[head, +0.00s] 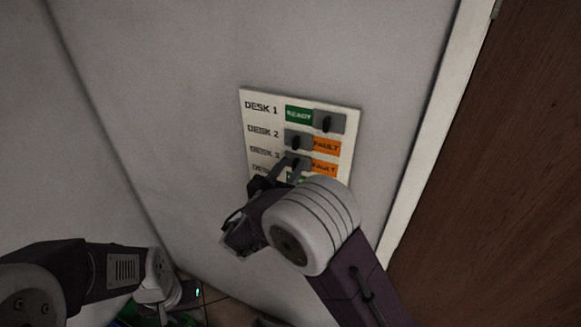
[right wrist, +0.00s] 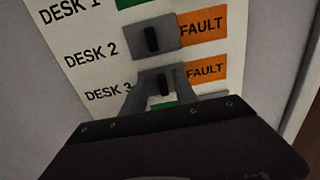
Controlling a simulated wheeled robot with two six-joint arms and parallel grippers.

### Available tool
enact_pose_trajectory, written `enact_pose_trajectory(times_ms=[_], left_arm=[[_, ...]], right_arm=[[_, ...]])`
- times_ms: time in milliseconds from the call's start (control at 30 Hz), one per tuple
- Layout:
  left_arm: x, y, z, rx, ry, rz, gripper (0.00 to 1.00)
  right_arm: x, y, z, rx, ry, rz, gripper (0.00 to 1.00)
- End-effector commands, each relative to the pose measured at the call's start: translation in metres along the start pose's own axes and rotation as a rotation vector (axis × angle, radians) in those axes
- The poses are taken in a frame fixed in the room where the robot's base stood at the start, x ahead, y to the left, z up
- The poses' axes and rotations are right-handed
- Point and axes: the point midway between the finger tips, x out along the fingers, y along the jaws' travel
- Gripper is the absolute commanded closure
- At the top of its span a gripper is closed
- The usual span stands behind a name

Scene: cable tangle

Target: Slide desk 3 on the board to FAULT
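The white board (head: 264,143) hangs on the wall with rows of grey sliders. The desk 3 slider (right wrist: 163,84) sits at the left of its row, with the orange FAULT label (right wrist: 205,73) showing to its right. My right gripper (head: 286,168) is at this row. In the right wrist view its two fingers (right wrist: 160,84) stand on either side of the black knob, with gaps visible, so it looks open around it. My left gripper (head: 184,296) is low at the left, away from the board; its fingers are not clear.
The desk 1 slider (head: 329,121) is at the right, showing green READY. The desk 2 slider (head: 298,139) is at the left, showing FAULT. The row below desk 3 is mostly hidden by my right gripper. A brown door (head: 500,180) with a white frame is at the right.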

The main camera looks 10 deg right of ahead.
Motion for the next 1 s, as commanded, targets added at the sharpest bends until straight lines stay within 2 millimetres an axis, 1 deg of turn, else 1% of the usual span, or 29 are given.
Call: enact_pose_trajectory(times_ms=[33, 200, 300, 433, 867, 933, 967, 1000], left_arm=[[0.012, 0.0, 0.001, 0.0, 0.0, 0.0, 0.65], [0.03, -0.001, 0.003, 0.0, 0.0, 0.0, 0.65], [0.036, -0.001, 0.004, 0.0, 0.0, 0.0, 0.65], [0.039, -0.001, 0.004, 0.0, 0.0, 0.0, 0.65], [0.038, -0.001, 0.004, 0.0, 0.0, 0.0, 0.65], [0.043, -0.001, 0.004, 0.0, 0.0, 0.0, 0.65], [0.048, -0.001, 0.005, 0.0, 0.0, 0.0, 0.65], [0.056, -0.001, 0.006, 0.0, 0.0, 0.0, 0.65]], right_arm=[[-0.011, 0.002, -0.006, 0.002, 0.0, 0.007, 0.65], [-0.051, 0.004, -0.006, 0.002, -0.002, 0.008, 0.65], [-0.068, 0.004, -0.005, 0.0, -0.001, 0.006, 0.65], [-0.081, 0.004, -0.002, -0.002, -0.001, 0.004, 0.65], [-0.082, 0.004, -0.001, -0.003, -0.001, 0.002, 0.65], [-0.074, -0.002, -0.006, -0.003, -0.001, -0.02, 0.65], [-0.067, -0.009, -0.008, 0.002, -0.002, -0.045, 0.65], [-0.052, -0.024, -0.011, 0.018, -0.004, -0.091, 0.65]])
